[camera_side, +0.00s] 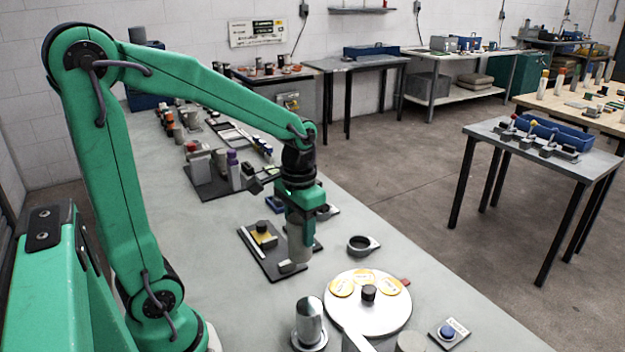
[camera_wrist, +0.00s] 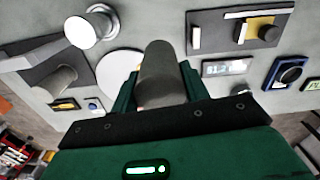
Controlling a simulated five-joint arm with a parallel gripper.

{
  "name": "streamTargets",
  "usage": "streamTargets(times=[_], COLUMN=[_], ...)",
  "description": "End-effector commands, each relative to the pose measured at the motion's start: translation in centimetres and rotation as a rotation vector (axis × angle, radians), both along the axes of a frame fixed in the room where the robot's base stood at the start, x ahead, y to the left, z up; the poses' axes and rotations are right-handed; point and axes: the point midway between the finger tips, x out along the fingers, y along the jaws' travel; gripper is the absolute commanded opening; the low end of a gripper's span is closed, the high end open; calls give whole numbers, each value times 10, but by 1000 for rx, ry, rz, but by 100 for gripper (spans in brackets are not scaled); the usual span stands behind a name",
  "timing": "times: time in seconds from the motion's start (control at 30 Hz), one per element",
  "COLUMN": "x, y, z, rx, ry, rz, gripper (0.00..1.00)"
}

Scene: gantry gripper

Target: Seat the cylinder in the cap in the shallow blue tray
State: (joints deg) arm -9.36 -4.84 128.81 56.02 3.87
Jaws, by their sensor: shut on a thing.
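My gripper (camera_side: 300,224) is shut on a grey cylinder (camera_side: 300,248), which hangs upright below the fingers. The wrist view shows the cylinder (camera_wrist: 162,72) between the two green fingers. The shallow blue tray (camera_side: 271,200) is behind my gripper in the side view, partly hidden by it. In the wrist view the blue tray (camera_wrist: 271,78) is at the right, with a dark round cap (camera_wrist: 289,73) in it. The cylinder is apart from the cap, well to its left in that view. The gap between the cylinder's lower end and the bench is hard to judge.
A dark plate with a yellow block (camera_side: 263,235) lies left of the cylinder. A dark ring with a tab (camera_side: 362,244) lies to its right. In front are a white disc (camera_side: 368,318), a domed metal post (camera_side: 309,322) and a blue button (camera_side: 447,331). Several fixtures stand behind.

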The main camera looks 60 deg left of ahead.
Motion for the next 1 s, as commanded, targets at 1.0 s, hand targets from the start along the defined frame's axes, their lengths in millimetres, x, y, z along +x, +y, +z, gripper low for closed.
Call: streamTargets(times=[1.0], x=[10], y=[1], z=[7], rx=[0], ry=[-2], rz=[2], gripper=[8])
